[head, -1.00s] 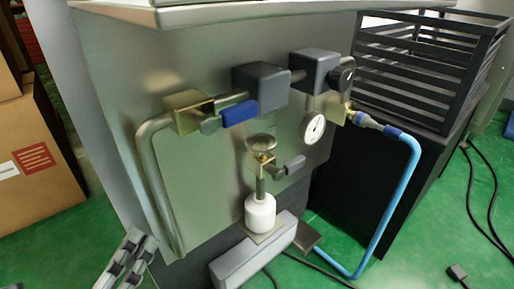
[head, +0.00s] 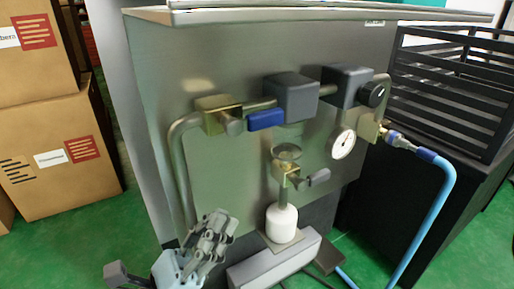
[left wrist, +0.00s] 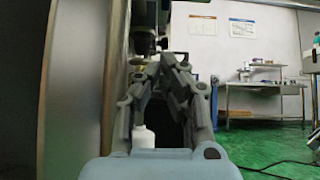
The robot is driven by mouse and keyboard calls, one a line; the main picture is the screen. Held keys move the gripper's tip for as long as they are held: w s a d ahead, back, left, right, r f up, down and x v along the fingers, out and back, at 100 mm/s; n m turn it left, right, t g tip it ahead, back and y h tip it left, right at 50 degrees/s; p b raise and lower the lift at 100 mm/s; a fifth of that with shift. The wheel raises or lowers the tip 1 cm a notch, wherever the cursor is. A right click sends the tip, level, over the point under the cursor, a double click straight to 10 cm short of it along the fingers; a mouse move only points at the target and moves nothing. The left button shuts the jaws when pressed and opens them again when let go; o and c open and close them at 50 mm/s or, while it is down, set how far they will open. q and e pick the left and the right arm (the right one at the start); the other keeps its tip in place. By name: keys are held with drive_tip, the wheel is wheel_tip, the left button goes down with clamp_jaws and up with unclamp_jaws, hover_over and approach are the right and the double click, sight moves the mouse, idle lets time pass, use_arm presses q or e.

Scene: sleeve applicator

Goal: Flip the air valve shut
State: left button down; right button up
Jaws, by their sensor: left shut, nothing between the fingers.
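A brass valve (head: 212,126) with a blue lever (head: 266,120) sits on the pipe across the steel cabinet's front. The blue lever lies along the pipe, pointing right. A second, lower brass valve (head: 292,183) has a grey lever (head: 319,178) and stands above a white bottle (head: 282,224). My left gripper (head: 222,222) is shut and empty, below and apart from the blue-levered valve. In the left wrist view its fingers (left wrist: 165,68) point forward, with the white bottle (left wrist: 143,137) beyond them. My right gripper is not in view.
The steel cabinet (head: 165,70) stands close ahead. A round gauge (head: 343,144), a dark regulator box (head: 290,97) and a light-blue hose (head: 428,210) are to the right of the blue lever. Cardboard boxes (head: 60,160) stand at the left on green floor.

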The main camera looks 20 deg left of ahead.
sight(253, 120)
use_arm(q)
drive_tip(key=s+a+r+x, duration=0.1)
drive_tip(key=r+x, duration=0.1)
drive_tip(key=x, duration=1)
drive_tip(key=shift+s+r, duration=0.15)
drive_tip(key=shift+r, duration=0.1)
drive_tip(key=shift+t+h+b, duration=0.3)
drive_tip(key=shift+t+b, duration=0.1)
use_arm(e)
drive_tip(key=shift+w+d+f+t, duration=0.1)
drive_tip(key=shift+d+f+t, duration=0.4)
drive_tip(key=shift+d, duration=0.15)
